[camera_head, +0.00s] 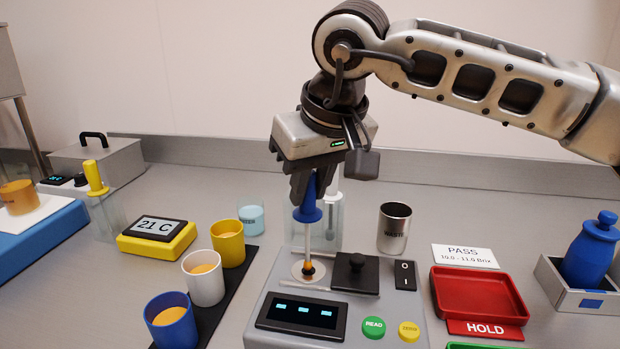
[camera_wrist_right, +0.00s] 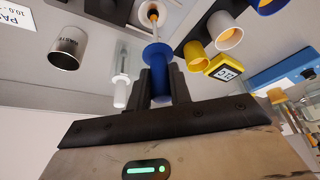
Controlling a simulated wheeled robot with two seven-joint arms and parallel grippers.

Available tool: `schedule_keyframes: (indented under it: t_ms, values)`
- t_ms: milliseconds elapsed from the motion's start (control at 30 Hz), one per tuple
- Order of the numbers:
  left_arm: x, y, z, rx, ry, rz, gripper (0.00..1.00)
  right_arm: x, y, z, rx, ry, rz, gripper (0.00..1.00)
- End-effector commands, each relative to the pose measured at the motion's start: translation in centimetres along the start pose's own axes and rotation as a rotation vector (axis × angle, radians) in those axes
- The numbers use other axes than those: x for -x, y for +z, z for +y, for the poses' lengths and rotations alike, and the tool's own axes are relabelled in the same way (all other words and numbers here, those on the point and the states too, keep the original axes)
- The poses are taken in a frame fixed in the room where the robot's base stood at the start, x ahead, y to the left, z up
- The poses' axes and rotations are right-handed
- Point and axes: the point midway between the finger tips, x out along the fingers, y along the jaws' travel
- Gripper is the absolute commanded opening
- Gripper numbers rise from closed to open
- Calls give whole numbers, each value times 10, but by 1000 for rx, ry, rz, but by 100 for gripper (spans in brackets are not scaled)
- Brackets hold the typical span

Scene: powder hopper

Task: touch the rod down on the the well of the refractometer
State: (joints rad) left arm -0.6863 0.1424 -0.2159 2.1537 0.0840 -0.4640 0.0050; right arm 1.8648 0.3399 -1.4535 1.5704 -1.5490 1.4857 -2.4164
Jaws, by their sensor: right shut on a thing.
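My right gripper (camera_head: 308,198) is shut on the blue handle of the rod (camera_head: 308,214) and holds it upright, pointing down. In the wrist view the rod's blue handle (camera_wrist_right: 159,72) sits between the fingers, its shaft reaching away. The refractometer (camera_head: 268,301) is a grey box with a dark display. Its well (camera_head: 299,270) is a pale round disc on top. The rod's tip, with orange and dark colour on it, is over the well in the picture; I cannot tell whether it touches. My left gripper is not in view.
A black square block (camera_head: 355,272) sits right of the well. A steel waste cup (camera_head: 394,228) stands behind. Blue (camera_head: 171,320), white (camera_head: 203,278) and yellow (camera_head: 228,243) cups of orange liquid stand left. A clear holder with a white-handled rod (camera_head: 331,215) is close behind the gripper.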

Motion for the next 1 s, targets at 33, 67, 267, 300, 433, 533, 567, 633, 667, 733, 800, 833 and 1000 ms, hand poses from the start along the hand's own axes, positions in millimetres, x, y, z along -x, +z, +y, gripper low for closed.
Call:
schedule_keyframes:
  t_ms: [33,67,267,300,433,533,567,633,667,733,800,833,1000]
  values:
    - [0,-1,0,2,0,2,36,0,0,0,0,0,1,4]
    - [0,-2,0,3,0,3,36,0,0,0,0,0,1,4]
    - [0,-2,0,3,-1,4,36,0,0,0,0,0,1,4]
    - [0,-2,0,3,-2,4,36,0,0,0,0,0,1,4]
    - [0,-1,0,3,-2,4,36,-1,0,0,1,0,1,4]
    - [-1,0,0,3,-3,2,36,-2,1,0,1,0,1,4]
    - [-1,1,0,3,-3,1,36,-2,1,0,1,0,1,4]
    - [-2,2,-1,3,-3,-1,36,-3,1,0,1,0,1,4]
    - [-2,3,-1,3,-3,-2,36,-3,1,0,1,0,1,4]
    - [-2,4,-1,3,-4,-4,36,-4,2,0,0,0,1,4]
    - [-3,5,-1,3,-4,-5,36,-5,2,0,0,0,1,4]
    - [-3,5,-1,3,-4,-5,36,-5,2,0,0,0,1,4]
    - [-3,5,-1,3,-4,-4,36,-4,2,0,1,0,1,4]
